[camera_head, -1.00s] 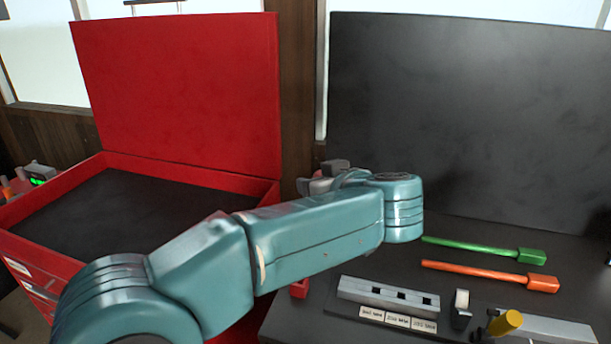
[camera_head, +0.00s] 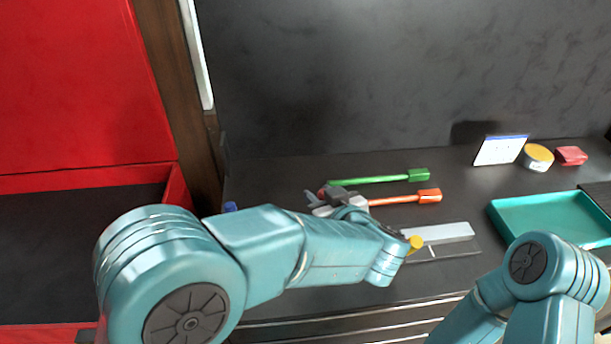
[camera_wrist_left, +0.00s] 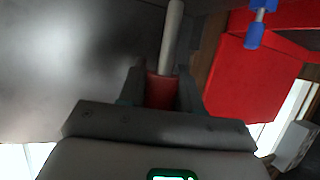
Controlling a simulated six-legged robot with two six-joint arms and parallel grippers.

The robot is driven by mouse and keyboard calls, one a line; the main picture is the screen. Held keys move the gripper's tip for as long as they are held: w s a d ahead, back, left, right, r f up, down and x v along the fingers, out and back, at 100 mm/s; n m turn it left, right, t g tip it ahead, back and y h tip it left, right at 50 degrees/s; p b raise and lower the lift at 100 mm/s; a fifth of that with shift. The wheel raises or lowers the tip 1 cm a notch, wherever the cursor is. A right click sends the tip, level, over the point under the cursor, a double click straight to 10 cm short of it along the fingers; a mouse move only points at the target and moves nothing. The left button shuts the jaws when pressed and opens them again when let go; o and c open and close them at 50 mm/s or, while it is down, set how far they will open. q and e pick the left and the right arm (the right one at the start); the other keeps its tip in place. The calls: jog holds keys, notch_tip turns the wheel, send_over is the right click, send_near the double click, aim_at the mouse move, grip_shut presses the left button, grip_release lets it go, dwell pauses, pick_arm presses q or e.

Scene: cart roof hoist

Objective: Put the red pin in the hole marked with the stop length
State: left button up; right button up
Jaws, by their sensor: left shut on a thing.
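My left gripper (camera_head: 327,203) is above the bench behind my left forearm in the head view. In the left wrist view, its jaws (camera_wrist_left: 160,88) are shut on the red head of the red pin (camera_wrist_left: 160,92), whose pale grey shaft points away from the jaws. In the head view, the pin shows only as a small red bit, mostly covered by the gripper. The block with the holes and its length labels are hidden behind my left arm. A part of my right arm shows at lower right; its gripper is out of view.
A grey bar (camera_head: 445,233) and a yellow knob (camera_head: 415,243) are beside my wrist. A teal tray (camera_head: 545,218), white card (camera_head: 499,150), tape roll (camera_head: 537,157) and red item (camera_head: 571,156) sit right.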

pick_arm(q)
jog(key=shift+d+r, duration=0.1)
jog(key=shift+r, duration=0.05)
jog(key=shift+d+r, duration=0.1)
jog(key=shift+d, duration=0.3)
jog(key=shift+a, duration=0.2)
notch_tip(320, 180, down, 5)
jog(key=shift+w+b, duration=0.1)
jog(key=shift+b, duration=0.75)
jog(key=shift+f, duration=0.4)
